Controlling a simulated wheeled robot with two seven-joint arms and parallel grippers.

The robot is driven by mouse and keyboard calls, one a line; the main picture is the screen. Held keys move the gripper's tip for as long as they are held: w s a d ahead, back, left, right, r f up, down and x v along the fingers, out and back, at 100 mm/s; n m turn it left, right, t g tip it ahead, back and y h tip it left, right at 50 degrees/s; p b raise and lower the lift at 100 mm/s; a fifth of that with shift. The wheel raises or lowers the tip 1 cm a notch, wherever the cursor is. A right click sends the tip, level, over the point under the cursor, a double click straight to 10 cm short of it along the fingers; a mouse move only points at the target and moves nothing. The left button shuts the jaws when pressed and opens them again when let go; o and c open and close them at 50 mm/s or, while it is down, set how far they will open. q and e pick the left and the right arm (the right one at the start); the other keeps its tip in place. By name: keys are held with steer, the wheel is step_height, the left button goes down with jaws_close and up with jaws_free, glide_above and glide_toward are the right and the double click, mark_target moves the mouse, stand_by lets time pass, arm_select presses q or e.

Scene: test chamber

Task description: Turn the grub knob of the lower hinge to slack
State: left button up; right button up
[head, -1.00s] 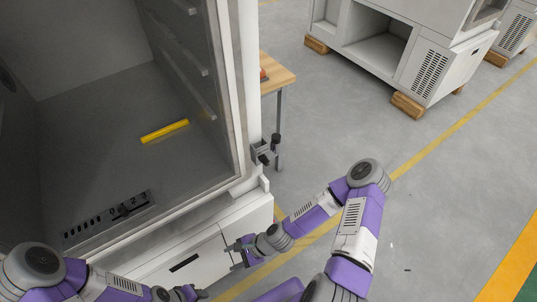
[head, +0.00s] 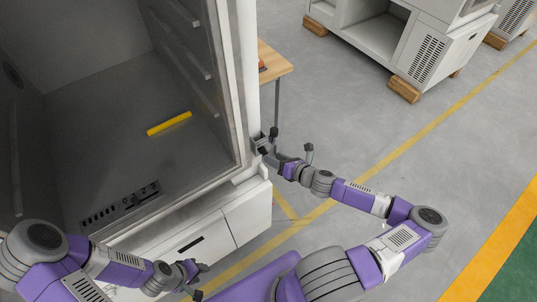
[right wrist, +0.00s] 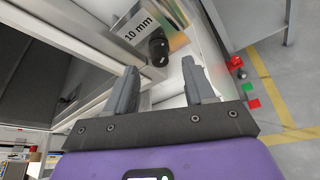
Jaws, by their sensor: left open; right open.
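The lower hinge (head: 260,143) is a grey bracket with dark parts at the open cabinet's front right corner. In the right wrist view, a black knob (right wrist: 158,50) with a white mark sits beside a "10 mm" label (right wrist: 139,27). My right gripper (right wrist: 160,68) is open, its two fingers apart on either side of the knob's line and short of it; I see no contact. In the head view the right gripper (head: 288,153) is just right of the hinge. My left gripper (head: 201,280) is open and empty in front of the cabinet's lower drawer front.
The cabinet (head: 250,75) stands open, with a yellow bar (head: 169,124) and a slotted strip (head: 120,205) inside. A wooden table (head: 272,66) is behind the hinge. Another grey cabinet (head: 385,45) stands on wooden blocks at the back. The floor at right is clear.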

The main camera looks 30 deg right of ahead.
mark_target(264, 153)
steer(key=shift+x, duration=2.1)
jaws_close()
